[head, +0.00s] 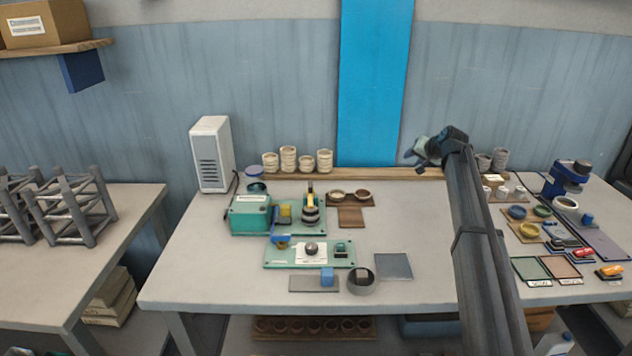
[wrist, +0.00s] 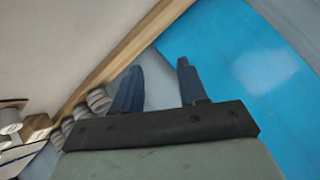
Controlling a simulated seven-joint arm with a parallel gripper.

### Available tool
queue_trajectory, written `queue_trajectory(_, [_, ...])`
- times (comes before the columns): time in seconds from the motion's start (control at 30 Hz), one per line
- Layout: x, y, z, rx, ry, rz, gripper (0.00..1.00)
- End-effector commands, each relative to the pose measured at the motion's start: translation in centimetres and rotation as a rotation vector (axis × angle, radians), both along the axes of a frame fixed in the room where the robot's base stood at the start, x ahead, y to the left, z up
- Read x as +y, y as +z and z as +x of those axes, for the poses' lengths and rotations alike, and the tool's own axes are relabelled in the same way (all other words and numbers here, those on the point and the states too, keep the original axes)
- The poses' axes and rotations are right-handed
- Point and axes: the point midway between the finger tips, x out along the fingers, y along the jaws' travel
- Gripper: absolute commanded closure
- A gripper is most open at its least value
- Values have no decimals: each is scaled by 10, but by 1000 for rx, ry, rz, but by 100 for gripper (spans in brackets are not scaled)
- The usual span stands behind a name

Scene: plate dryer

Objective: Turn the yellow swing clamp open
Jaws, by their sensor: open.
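A green machine (head: 250,214) stands on the left half of the table in the head view. Beside it, on a green base, is a small yellow block-like part (head: 284,213). A thin yellow upright piece (head: 310,188) rises over a dark and silver round fixture (head: 310,213). Which yellow part is the swing clamp is too small to tell. My gripper (head: 412,162) is raised at the back right, well away from these parts. In the wrist view my gripper (wrist: 158,84) has two dark blue fingers apart with nothing between them.
A green panel (head: 275,255) with a white plate and knob lies in front. Stacked cups (head: 288,159) line the back.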

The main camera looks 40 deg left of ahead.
Motion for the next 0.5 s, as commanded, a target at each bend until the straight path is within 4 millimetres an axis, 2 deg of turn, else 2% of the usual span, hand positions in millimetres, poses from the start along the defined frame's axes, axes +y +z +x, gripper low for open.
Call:
queue_trajectory(0.03, [32, 5, -18, 23, 53, -56, 57])
queue_trajectory(0.2, [100, 14, -89, 100, 196, -269, 57])
queue_trajectory(0.4, [161, 38, -176, 177, 316, -526, 57])
queue_trajectory(0.5, [181, 53, -215, 206, 353, -643, 57])
